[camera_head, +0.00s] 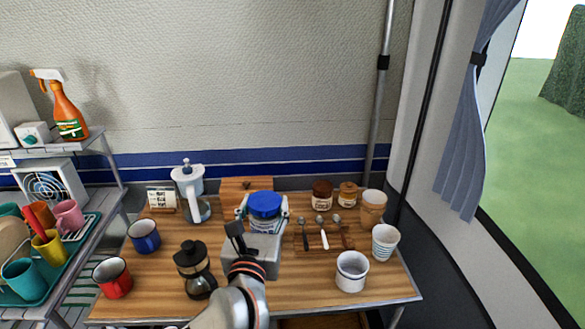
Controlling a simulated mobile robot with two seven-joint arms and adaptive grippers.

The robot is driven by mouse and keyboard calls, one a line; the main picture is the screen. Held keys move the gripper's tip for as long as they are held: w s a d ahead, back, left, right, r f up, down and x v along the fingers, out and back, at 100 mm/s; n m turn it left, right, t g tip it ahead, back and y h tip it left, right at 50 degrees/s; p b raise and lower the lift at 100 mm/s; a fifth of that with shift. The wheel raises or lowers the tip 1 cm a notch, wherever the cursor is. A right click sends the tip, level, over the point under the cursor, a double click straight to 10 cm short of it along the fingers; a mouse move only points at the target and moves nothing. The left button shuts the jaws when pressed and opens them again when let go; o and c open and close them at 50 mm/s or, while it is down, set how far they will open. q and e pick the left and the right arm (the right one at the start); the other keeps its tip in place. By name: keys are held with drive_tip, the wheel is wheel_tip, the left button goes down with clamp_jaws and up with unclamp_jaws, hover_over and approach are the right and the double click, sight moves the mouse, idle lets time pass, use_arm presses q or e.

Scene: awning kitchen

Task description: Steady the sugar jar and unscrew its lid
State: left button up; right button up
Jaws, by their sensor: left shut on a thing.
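A clear jar (265,226) with a wide blue lid (265,203) stands upright at the middle of the wooden table; its label is too small to read. The lid sits on the jar's top. My left gripper (264,214) reaches it from the front, with one finger on each side of the jar just below the lid, shut on it. The gripper's body hides the jar's lower part. My right gripper is not in view.
On the table (325,270), a glass coffee pot (196,270), red mug (112,278) and blue mug (144,236) stand left.

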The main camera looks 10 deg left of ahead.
use_arm(q)
drive_tip(key=s+a+f+m+h, duration=0.1)
drive_tip(key=s+a+f, duration=0.5)
drive_tip(key=s, duration=0.4)
drive_tip(key=shift+s+a+f+h, duration=0.15)
drive_tip(key=shift+a+f+h, duration=0.25)
drive_tip(key=shift+a, duration=0.5)
